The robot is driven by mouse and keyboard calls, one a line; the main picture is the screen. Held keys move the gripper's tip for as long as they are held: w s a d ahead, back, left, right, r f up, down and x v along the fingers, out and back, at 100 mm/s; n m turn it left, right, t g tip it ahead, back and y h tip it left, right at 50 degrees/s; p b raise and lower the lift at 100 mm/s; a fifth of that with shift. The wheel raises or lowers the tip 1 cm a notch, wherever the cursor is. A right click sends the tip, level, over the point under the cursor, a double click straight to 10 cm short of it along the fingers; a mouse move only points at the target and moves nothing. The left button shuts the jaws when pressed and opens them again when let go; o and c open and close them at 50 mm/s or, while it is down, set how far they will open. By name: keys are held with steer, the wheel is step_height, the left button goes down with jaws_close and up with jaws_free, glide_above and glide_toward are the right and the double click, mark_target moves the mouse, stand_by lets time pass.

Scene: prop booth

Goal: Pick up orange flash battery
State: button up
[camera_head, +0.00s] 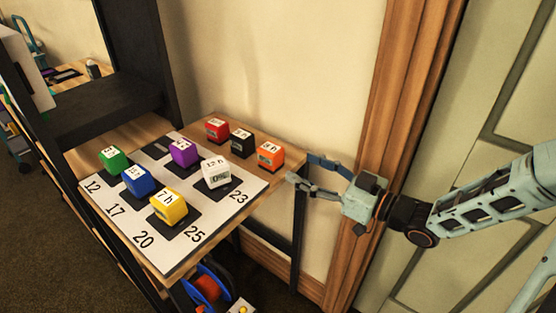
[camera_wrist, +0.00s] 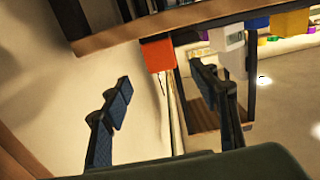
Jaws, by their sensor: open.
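The orange flash battery (camera_head: 270,155) is a small block with a white label on top. It stands at the right end of the back row on the table, near the right edge. In the wrist view the orange battery (camera_wrist: 158,54) shows ahead, between and beyond the fingertips. My gripper (camera_head: 300,168) is open and empty, just right of the battery and apart from it, pointing left toward it. Its two dark fingers (camera_wrist: 160,85) are spread in the wrist view.
Left of it stand a black block (camera_head: 241,143) and a red block (camera_head: 216,130). White (camera_head: 216,172), purple (camera_head: 183,152), yellow (camera_head: 168,207), blue (camera_head: 137,180) and green (camera_head: 112,159) blocks stand around the numbered white board (camera_head: 215,215). A wall rises behind the table.

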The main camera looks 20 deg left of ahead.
mark_target(279, 153)
steer(key=x, duration=0.5)
steer(key=shift+s+r+b, duration=0.1)
steer(key=shift+s+b, duration=0.05)
steer(key=shift+b, duration=0.15)
steer(key=x, duration=0.3)
steer(key=b+x, duration=0.1)
steer(key=x, duration=0.2)
steer(key=shift+r, duration=0.25)
steer(key=c, duration=1.4)
steer(key=shift+r, duration=0.1)
jaws_close()
steer(key=shift+r, duration=0.1)
